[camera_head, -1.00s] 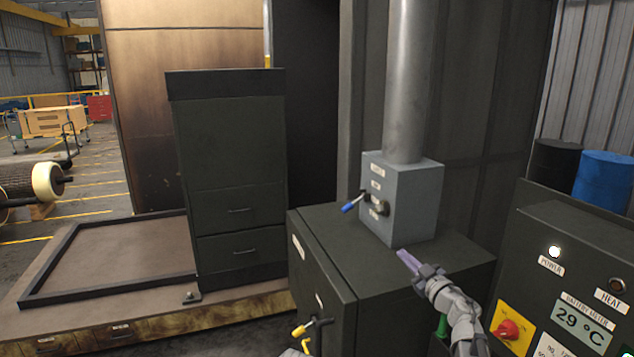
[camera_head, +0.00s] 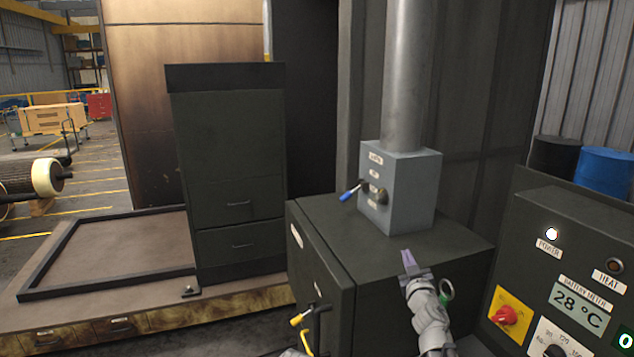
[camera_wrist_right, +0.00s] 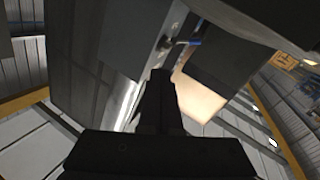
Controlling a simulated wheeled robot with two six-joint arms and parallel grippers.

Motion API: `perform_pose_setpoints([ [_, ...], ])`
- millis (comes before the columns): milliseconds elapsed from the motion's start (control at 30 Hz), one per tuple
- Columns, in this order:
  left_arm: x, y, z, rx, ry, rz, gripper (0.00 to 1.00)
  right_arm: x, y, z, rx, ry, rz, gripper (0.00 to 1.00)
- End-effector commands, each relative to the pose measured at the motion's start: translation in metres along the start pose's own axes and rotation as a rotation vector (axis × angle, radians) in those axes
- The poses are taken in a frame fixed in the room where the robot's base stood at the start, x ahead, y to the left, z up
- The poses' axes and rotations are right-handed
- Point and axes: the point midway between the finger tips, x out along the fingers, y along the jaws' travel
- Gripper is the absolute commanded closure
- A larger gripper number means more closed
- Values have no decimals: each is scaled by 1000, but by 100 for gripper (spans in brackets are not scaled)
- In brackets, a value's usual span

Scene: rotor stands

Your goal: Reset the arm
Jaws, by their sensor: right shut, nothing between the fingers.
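My right gripper (camera_head: 411,262) is shut and empty, in front of the dark cabinet (camera_head: 322,250) and below the grey switch box (camera_head: 402,190) on its top. It also shows from behind in the right wrist view (camera_wrist_right: 160,85). The box has a blue-tipped lever (camera_head: 348,195) pointing to the lower left. The lever shows past the gripper in the right wrist view too (camera_wrist_right: 188,43). My left gripper is not clearly in view.
A dark control panel (camera_head: 540,235) with a red knob (camera_head: 506,315) and a 28 °C display (camera_head: 579,306) stands at the right. A yellow-handled lever (camera_head: 303,318) sits on the cabinet's front. A tall dark drawer unit (camera_head: 228,160) stands at the left.

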Motion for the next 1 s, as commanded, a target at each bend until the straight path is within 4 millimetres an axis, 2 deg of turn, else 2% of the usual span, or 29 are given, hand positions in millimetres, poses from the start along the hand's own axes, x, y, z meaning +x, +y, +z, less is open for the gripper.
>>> perform_pose_setpoints([
  [33,12,1,-1,0,0,0,19,-7,-9,16,12,-40,32,100],
  [167,32,3,-2,2,0,-1,19,-28,-32,63,45,-223,125,100],
  [267,48,4,-3,3,1,-1,19,-56,-59,107,64,-413,157,100],
  [400,69,6,-4,4,1,-1,19,-112,-112,169,66,-712,122,100],
  [467,77,7,-5,5,1,-1,19,-140,-137,192,57,-839,81,100],
  [600,94,9,-6,6,1,-2,19,-211,-193,232,20,-1117,-62,100],
  [700,104,10,-7,7,2,-2,19,-262,-226,248,-16,-1283,-184,100],
  [800,112,10,-7,7,2,-2,19,-305,-250,256,-54,-1412,-301,100],
  [900,117,11,-7,8,2,-2,19,-336,-266,258,-85,-1501,-393,100],
  [1000,119,11,-8,8,2,-2,19,-354,-274,258,-106,-1552,-452,100],
])
